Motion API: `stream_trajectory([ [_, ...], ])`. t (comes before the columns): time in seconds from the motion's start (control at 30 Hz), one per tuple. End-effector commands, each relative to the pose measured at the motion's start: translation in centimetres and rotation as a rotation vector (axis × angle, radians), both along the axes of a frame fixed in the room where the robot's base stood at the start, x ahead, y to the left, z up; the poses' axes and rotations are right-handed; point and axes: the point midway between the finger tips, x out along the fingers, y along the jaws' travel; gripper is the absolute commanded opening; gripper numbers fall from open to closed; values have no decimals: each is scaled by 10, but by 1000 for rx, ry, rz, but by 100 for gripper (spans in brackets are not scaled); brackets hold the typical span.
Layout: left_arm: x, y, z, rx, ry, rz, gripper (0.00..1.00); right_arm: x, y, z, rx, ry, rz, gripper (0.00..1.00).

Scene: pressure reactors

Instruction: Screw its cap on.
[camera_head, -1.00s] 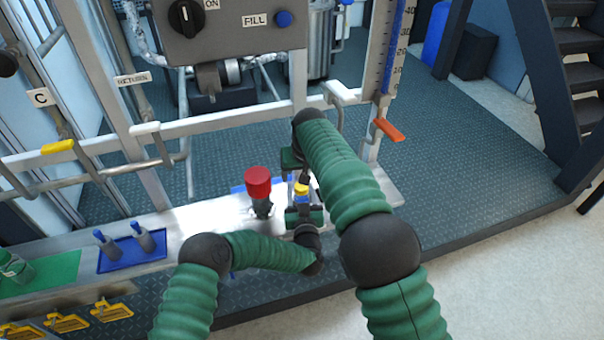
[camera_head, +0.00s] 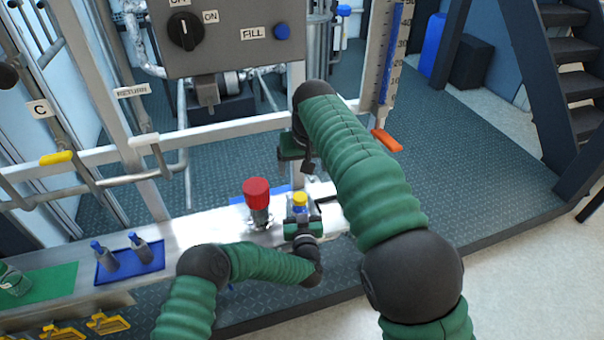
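A small bottle (camera_head: 299,212) with a yellow cap (camera_head: 299,198) on its top stands upright on the metal bench. Its lower part is hidden by my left gripper (camera_head: 302,226), whose green-and-black fingers lie around it and look shut on it. Whether the cap is fully threaded cannot be seen. My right gripper (camera_head: 304,166) is above and behind the yellow cap, apart from it. It is partly hidden by my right arm, so its opening cannot be told, and nothing is visible in it.
A red-topped metal fitting (camera_head: 257,193) stands just left of the bottle, near a blue mat (camera_head: 238,199). A blue tray (camera_head: 132,262) with two grey bottles and a green mat (camera_head: 62,284) with a glass jar (camera_head: 14,281) are farther left. A white rail (camera_head: 230,127) runs behind the bench.

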Motion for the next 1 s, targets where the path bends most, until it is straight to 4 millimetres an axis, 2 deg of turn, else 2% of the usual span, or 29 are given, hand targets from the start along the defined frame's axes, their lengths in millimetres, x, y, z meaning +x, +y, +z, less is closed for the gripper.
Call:
stream_trajectory([
  [0.33,0,0,1,0,-1,0,0,-2,0,6,0,-1,0,84],
  [0.37,0,0,1,0,-1,0,54,-2,0,6,0,-1,0,84],
  [0.53,0,0,0,0,-1,0,75,-2,0,6,0,-1,0,84],
  [0.87,-2,-1,1,0,0,-1,75,-2,0,7,0,-1,0,84],
  [1.0,-18,-3,2,1,2,-3,75,-2,0,14,0,-1,0,84],
])
